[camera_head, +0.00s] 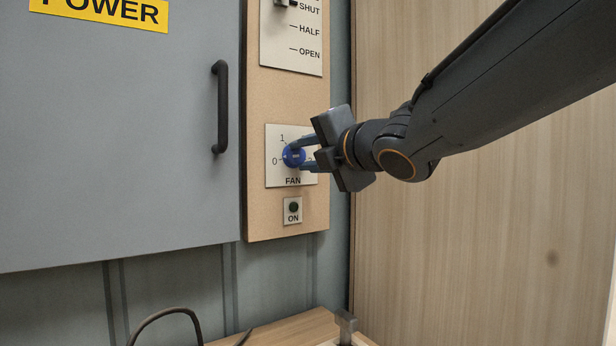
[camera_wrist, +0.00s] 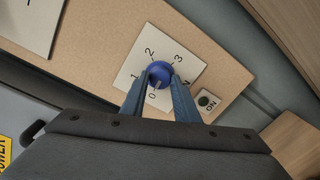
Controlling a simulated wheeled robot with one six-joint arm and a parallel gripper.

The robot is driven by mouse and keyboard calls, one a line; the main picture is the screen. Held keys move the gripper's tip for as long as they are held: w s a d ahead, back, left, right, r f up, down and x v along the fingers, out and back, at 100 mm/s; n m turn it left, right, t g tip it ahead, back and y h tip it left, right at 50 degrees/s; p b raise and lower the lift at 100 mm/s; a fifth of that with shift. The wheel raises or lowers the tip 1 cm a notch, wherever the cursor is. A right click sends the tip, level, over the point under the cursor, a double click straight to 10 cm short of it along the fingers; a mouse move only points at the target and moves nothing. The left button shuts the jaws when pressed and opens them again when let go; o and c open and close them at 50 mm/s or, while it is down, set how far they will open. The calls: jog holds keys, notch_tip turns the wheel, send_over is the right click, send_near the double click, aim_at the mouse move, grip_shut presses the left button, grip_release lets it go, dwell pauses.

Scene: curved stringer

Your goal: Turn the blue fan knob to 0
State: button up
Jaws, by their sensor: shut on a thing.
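The blue fan knob (camera_head: 290,156) sits on a pale square FAN plate (camera_head: 274,176) on the tan panel. In the wrist view the knob (camera_wrist: 159,70) is between the two blue fingers, and the numbers 0, 1, 2 and 3 show around it. A pale mark on the knob appears to point toward 0, though the mark is small. My gripper (camera_head: 297,153) reaches in from the right and is shut on the knob; it also shows in the wrist view (camera_wrist: 161,78). The fingers hide part of the plate's right side.
A round ON button (camera_head: 293,208) is just below the FAN plate. A SHUT/HALF/OPEN slider plate (camera_head: 290,45) is above. A grey cabinet door with a black handle (camera_head: 221,108) is to the left. A wooden wall (camera_head: 460,230) stands to the right.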

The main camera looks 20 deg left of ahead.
jog(key=shift+f+n+b, duration=0.1)
jog(key=shift+n+b, duration=0.7)
jog(key=shift+b, duration=0.35)
jog(key=o, duration=1)
jog(key=shift+o, duration=0.2)
jog(key=p+v, duration=0.7)
jog(key=shift+s+d+p, duration=0.25)
jog(key=shift+s+p, duration=0.05)
jog(key=shift+s, duration=0.05)
